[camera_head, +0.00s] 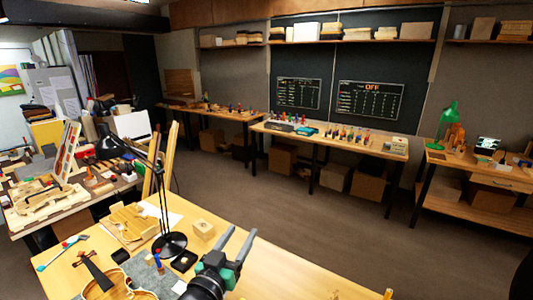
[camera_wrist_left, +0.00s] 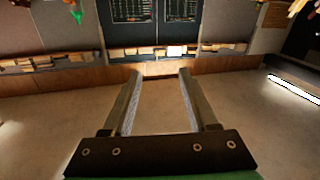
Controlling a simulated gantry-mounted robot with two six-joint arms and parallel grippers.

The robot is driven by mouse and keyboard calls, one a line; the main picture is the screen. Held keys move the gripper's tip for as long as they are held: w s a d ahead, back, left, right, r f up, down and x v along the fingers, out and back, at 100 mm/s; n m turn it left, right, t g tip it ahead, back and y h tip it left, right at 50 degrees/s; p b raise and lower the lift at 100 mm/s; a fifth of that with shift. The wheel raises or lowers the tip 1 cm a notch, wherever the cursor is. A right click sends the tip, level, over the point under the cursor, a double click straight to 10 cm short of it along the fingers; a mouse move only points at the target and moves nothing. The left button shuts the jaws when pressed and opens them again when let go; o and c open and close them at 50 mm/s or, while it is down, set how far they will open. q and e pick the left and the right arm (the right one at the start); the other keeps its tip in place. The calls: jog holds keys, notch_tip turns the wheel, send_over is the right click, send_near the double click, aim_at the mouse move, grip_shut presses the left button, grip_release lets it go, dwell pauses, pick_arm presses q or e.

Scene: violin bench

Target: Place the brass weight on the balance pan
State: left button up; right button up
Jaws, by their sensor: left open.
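My left gripper (camera_head: 239,236) is raised over the front bench, its two fingers apart and nothing between them. I cannot make out the brass weight or the balance pan for sure in either view. Some small items on the bench near the lamp are too small to identify, and my left arm hides part of the bench top. My right gripper does not show.
The wooden bench (camera_head: 285,272) holds a black desk lamp (camera_head: 171,244), a small pale wooden block (camera_head: 203,229), a black tray (camera_head: 183,261) and a violin body (camera_head: 118,291) at the front left. The bench top right of my gripper is mostly clear.

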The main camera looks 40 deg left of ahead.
pick_arm(q)
jog(key=s+d+r+m+t+h, duration=0.1)
jog(key=d+r+t+h, duration=0.15)
jog(key=d+r, duration=0.45)
jog(key=d+r+m+t+h, duration=0.1)
jog(key=d+r+m+t, duration=0.15)
jog(key=r, duration=0.95)
jog(key=s+d+r+m+t+h, duration=0.1)
jog(key=s+d+r+t+h, duration=0.1)
jog(key=r, duration=0.5)
jog(key=s+d+r+m+t+h, duration=0.2)
jog(key=s+d+r+t+h, duration=0.1)
jog(key=s+d+r, duration=0.4)
jog(key=shift+t+h, duration=0.35)
jog(key=shift+t, duration=0.05)
